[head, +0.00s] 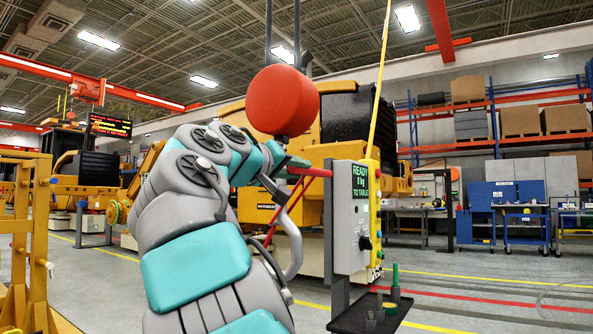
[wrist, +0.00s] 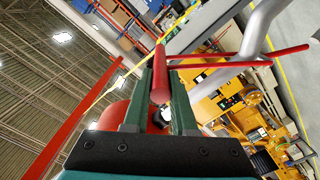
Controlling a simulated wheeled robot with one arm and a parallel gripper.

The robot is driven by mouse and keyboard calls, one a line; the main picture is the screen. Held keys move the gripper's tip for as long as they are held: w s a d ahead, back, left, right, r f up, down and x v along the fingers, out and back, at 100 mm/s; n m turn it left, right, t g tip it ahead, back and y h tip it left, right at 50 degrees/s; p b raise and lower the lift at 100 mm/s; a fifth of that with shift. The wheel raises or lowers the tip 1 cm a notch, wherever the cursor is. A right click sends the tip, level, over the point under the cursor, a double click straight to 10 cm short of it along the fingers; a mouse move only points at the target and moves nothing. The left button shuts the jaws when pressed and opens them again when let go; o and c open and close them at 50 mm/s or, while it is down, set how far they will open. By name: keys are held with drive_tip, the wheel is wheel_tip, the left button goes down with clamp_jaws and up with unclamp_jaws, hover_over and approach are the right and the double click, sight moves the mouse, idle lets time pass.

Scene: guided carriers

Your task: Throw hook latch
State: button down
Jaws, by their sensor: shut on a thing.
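A red rod-like handle (wrist: 160,75) runs between the two green fingers of my gripper (wrist: 160,90) in the wrist view, and the gripper is shut on it. In the head view my gripper (head: 287,168) is at the inner end of a red bar (head: 312,172), just left of the grey control box, partly hidden by my arm. A large round red body (head: 283,100) hangs above and behind my wrist; part of it shows in the wrist view (wrist: 116,115).
A bent grey tube (head: 292,240) curves below my gripper, close to my arm. A dark tray (head: 370,314) holds small pegs. A yellow machine stands behind. Floor at right is open.

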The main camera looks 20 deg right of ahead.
drive_tip(key=c, duration=0.7)
unclamp_jaws()
drive_tip(key=shift+c, duration=0.2)
drive_tip(key=v, duration=0.7)
drive_tip(key=shift+s+a+b, duration=0.25)
drive_tip(key=shift+a+b, duration=0.05)
drive_tip(key=shift+b, duration=0.1)
